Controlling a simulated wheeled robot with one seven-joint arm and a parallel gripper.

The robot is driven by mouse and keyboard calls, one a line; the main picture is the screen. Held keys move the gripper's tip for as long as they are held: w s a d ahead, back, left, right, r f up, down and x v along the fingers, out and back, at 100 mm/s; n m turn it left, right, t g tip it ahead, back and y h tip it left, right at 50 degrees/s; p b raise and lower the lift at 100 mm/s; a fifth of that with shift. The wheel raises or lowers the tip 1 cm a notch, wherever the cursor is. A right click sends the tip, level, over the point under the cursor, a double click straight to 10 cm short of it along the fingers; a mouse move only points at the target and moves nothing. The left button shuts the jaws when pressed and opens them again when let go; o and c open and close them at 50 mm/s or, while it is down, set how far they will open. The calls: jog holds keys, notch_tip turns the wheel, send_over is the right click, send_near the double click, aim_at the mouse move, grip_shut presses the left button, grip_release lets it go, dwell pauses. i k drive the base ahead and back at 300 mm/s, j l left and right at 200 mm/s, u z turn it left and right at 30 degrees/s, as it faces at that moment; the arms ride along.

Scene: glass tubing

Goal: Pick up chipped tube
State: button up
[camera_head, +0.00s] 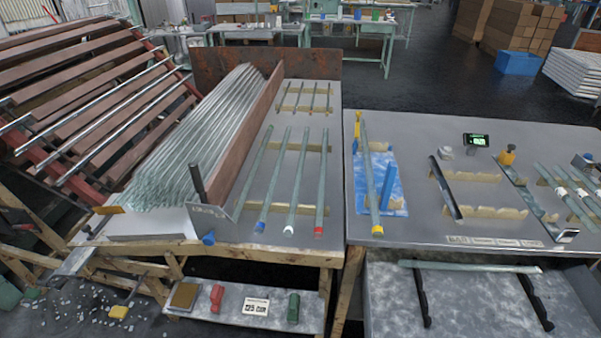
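Several glass tubes are in view, but I cannot tell at this size which one is chipped. On the left table, separate tubes rest on wooden supports: one with a blue end (273,180), one with a white end (297,180) and one with a red end (323,180). A bare tube (470,266) lies across two black brackets on the lower right bench. A large bundle of tubes (195,135) fills the left of the left table. My gripper is not in view.
A brown divider (240,137) separates the bundle from the single tubes. Banded tubes (567,193), a dark bar (446,187) and a small lit display (476,140) are on the right table (415,135). A narrow gap parts the tables. Shards litter the floor at lower left.

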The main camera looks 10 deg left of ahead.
aim_at(290, 223)
jog(key=i+j+z, duration=0.1)
jog(key=i+j, duration=0.15)
jog(key=i+j+z, duration=0.1)
jog(key=i+j, duration=0.15)
jog(key=j, duration=0.15)
jog(key=i+j+z, duration=0.1)
jog(key=j, duration=0.25)
jog(key=i+j+z, duration=0.1)
jog(key=i+j, duration=0.45)
jog(key=j, duration=0.2)
jog(key=z, duration=0.05)
